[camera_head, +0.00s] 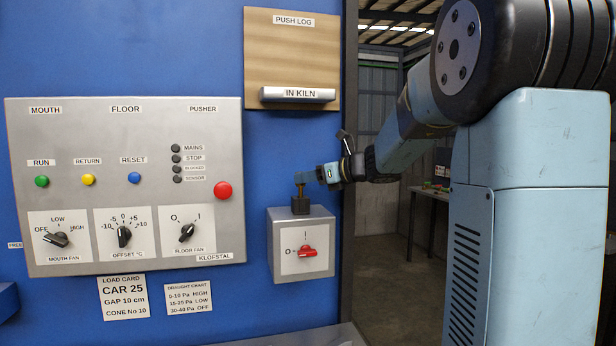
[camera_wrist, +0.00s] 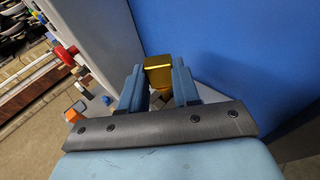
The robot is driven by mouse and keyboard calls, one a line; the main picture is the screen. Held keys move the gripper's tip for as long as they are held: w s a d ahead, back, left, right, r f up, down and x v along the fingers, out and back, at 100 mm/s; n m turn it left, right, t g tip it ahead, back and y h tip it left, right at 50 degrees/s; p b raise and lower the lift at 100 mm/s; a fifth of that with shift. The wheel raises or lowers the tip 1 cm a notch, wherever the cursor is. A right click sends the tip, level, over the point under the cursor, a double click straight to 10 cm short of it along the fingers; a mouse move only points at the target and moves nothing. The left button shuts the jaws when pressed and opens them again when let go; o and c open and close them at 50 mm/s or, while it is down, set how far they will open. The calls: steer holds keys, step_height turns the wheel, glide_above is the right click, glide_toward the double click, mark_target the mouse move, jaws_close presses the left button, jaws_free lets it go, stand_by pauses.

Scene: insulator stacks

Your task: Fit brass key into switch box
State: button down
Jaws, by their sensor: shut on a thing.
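The brass key (camera_head: 300,189) points down from my gripper (camera_head: 322,174) in the head view. Its lower end is at the top of a black socket (camera_head: 300,205) on the switch box (camera_head: 273,248). I cannot tell whether the key has entered the socket. The grey switch box has a red rotary handle (camera_head: 307,251) on its white front plate. In the wrist view the gold top of the key (camera_wrist: 158,72) sits between the two blue fingers of my gripper (camera_wrist: 157,80), shut on it.
A grey control panel (camera_head: 125,265) with buttons and knobs is on the blue wall, left of the box. A wooden push-log board (camera_head: 293,57) with a metal holder is above. An open doorway lies to the right, with a table (camera_head: 428,192) beyond.

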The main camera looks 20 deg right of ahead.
steer(key=shift+f, duration=1.35)
steer(key=c, duration=0.7)
jaws_free()
steer(key=shift+c, duration=0.2)
steer(key=shift+s, duration=0.1)
steer(key=v, duration=1.3)
steer(key=shift+s+d, duration=0.2)
steer(key=shift+d, duration=0.05)
steer(key=shift+f, duration=0.1)
